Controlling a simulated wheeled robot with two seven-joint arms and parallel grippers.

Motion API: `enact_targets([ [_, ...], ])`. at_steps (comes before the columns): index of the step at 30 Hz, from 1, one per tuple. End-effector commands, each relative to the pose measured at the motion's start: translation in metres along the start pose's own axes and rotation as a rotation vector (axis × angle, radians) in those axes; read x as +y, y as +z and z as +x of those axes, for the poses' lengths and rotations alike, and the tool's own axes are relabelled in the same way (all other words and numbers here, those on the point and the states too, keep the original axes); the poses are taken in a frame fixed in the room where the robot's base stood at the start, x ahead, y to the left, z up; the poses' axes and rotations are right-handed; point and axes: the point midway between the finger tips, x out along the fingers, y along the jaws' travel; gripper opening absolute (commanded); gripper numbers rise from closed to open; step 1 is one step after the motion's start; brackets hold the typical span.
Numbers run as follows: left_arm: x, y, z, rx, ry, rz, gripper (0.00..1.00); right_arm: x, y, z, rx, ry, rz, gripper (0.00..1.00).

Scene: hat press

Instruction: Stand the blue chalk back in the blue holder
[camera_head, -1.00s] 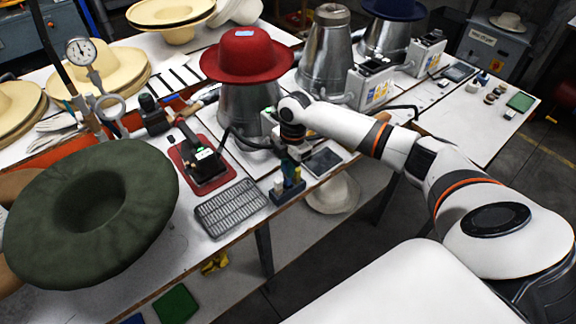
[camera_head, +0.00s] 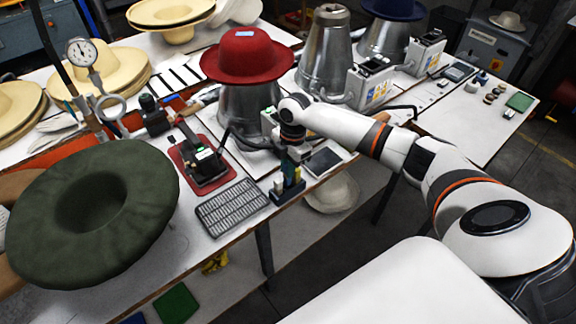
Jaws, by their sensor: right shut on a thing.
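The dark blue holder (camera_head: 287,194) stands at the front edge of the workbench, right of a grey metal grid. Small coloured sticks of blue, green and yellow show at the holder, too small to tell apart well. My right gripper (camera_head: 291,166) points down directly above the holder, at its back side. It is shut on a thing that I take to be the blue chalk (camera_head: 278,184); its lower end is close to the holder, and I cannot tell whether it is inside. My left gripper is not in view.
The grey grid (camera_head: 233,207) lies left of the holder, with a black device on a red plate (camera_head: 203,165) behind it. A dark flat tablet (camera_head: 323,160) lies to the right. A red hat (camera_head: 247,58) on a metal form stands behind my wrist. A green hat (camera_head: 92,213) fills the left foreground.

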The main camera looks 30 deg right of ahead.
Motion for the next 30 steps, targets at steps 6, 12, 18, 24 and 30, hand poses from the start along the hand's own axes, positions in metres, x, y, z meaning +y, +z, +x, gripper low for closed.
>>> enact_targets([
  [6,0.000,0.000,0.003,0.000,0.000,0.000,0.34,0.000,-0.001,0.005,0.000,0.000,0.000,0.00],
  [12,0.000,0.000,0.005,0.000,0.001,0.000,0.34,0.000,-0.001,0.009,0.000,0.000,0.000,0.00],
  [18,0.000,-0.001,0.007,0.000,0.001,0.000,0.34,0.000,-0.001,0.013,0.000,0.001,0.000,0.00],
  [24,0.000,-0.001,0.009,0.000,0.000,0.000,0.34,0.000,-0.002,0.017,0.000,0.001,0.000,0.00],
  [30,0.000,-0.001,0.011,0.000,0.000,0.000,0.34,0.000,-0.002,0.021,0.000,0.001,0.000,0.00],
])
